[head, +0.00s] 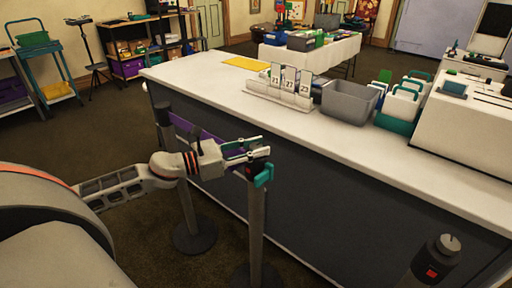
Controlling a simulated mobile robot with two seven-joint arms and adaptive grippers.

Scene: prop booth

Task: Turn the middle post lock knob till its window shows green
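The middle post (256,225) stands in front of the counter, with a dark head at its top. A small red patch, seemingly its window, shows on the head's left side, and a teal piece (264,176) sticks out on the right. My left gripper (261,147) is at the top of this post, coming from the left. Its two fingers look spread, with a gap between them. The knob is hidden or too small to make out, and I cannot tell whether the fingers touch it. My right gripper is out of view.
A right-hand post (438,262) has a pale knob on top and a red window. A left post (163,112) stands behind my arm, with a purple belt (183,126) near it. The long white counter (215,85) holds number cards, a grey bin (349,101) and teal-white carriers.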

